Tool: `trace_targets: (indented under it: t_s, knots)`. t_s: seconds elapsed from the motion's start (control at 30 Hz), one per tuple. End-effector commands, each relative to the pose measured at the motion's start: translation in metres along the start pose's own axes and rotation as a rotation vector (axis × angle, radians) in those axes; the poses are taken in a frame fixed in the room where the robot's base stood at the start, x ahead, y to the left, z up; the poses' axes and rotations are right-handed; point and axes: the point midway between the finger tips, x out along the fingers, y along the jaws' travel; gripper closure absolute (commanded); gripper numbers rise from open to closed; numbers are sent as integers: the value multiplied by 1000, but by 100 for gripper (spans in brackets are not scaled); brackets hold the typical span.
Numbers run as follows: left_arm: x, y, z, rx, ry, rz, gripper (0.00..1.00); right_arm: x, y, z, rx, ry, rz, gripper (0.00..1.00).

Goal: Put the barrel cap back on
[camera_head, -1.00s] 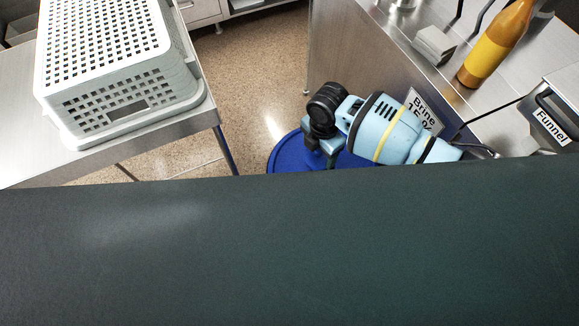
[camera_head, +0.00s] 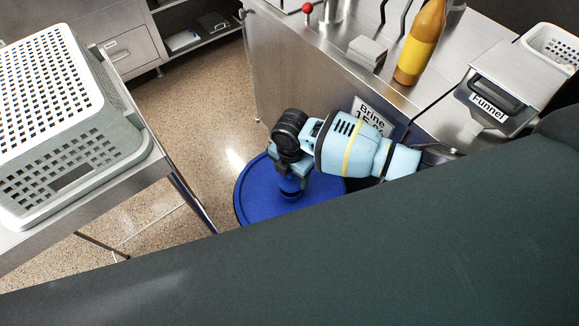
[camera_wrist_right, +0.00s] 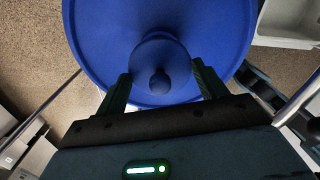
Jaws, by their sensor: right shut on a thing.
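The barrel cap is a round blue lid (camera_head: 256,205) with a raised rim and a central knob. It shows in the middle of the head view, partly hidden by my arm and a dark green part of my body. My right gripper (camera_head: 290,184) is shut on the cap's knob. In the right wrist view the two dark fingers (camera_wrist_right: 160,88) stand either side of the knob, and the blue cap (camera_wrist_right: 100,40) spreads out beyond them. A "Brine 15 %" label (camera_head: 370,114) shows behind my right arm. The barrel's opening is not visible. My left gripper is out of view.
A white perforated basket (camera_head: 130,130) is on a steel table at left. At right, a steel counter (camera_head: 300,50) carries an orange bottle (camera_head: 420,45), a small grey block (camera_head: 367,52) and a box labelled "Funnel" (camera_head: 487,106). Speckled floor (camera_head: 190,100) is open between.

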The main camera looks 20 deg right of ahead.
Motion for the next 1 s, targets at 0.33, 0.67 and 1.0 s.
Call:
trace_targets:
  t_s: [0.33, 0.67, 1.0]
  knots:
    - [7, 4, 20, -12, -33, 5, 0, 30, 0, -1, 0, 3, -1, 55]
    - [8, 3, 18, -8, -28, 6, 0, 33, 1, 0, 0, 0, 1, 55]
    - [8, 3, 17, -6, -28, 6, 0, 33, 1, 0, 0, 1, 1, 55]
